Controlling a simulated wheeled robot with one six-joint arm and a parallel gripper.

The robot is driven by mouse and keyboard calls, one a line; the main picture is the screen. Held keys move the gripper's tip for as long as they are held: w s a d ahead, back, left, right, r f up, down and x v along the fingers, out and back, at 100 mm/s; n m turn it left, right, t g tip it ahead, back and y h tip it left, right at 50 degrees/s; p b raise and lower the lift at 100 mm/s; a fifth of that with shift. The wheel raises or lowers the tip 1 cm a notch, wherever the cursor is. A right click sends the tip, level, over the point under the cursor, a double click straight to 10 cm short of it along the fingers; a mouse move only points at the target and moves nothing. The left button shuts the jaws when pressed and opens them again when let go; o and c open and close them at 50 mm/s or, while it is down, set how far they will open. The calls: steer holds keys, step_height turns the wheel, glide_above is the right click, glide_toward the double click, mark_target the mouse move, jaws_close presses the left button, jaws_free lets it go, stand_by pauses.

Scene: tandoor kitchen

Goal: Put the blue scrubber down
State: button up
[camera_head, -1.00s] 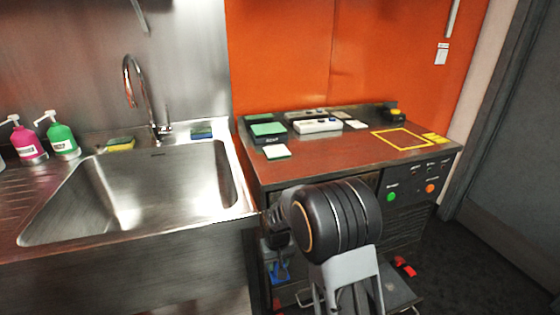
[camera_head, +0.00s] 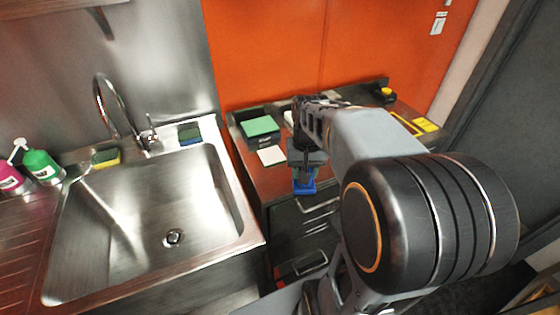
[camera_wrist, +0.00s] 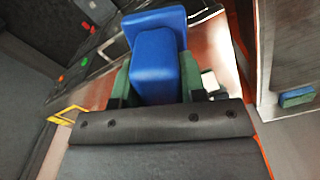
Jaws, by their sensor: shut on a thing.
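The blue scrubber (camera_wrist: 155,62) is held between the green-padded fingers of my gripper (camera_wrist: 155,84) in the wrist view. It has a block-like body and a wider flat blue end. In the head view the scrubber (camera_head: 304,184) shows below my gripper (camera_head: 304,170), in front of the dark counter's front edge. My arm hides part of the counter behind it. The gripper is shut on the scrubber.
A steel sink (camera_head: 150,225) is at left, with a blue-and-green sponge (camera_head: 190,134) and a yellow-and-green sponge (camera_head: 106,158) on its rim. The counter holds a green pad (camera_head: 260,126), a white pad (camera_head: 271,156) and a yellow outlined area (camera_head: 406,124).

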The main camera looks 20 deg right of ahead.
steer(key=shift+w+d+r, duration=0.1)
steer(key=shift+w+r, duration=0.05)
steer(key=shift+r, duration=0.4)
steer(key=shift+w+d+f+p, duration=0.1)
steer(key=shift+w+f+p, duration=0.5)
steer(key=shift+w+f, duration=1.35)
steer(key=shift+w+d+f+p, duration=0.15)
steer(key=shift+w+f+p, duration=0.45)
steer(key=shift+w+f, duration=1.4)
steer(key=shift+w+d+f+p, duration=0.1)
steer(key=shift+w+f+p, duration=0.7)
steer(key=shift+w, duration=2.05)
steer(key=shift+f, duration=1.6)
steer(key=shift+f, duration=0.2)
steer(key=o, duration=0.9)
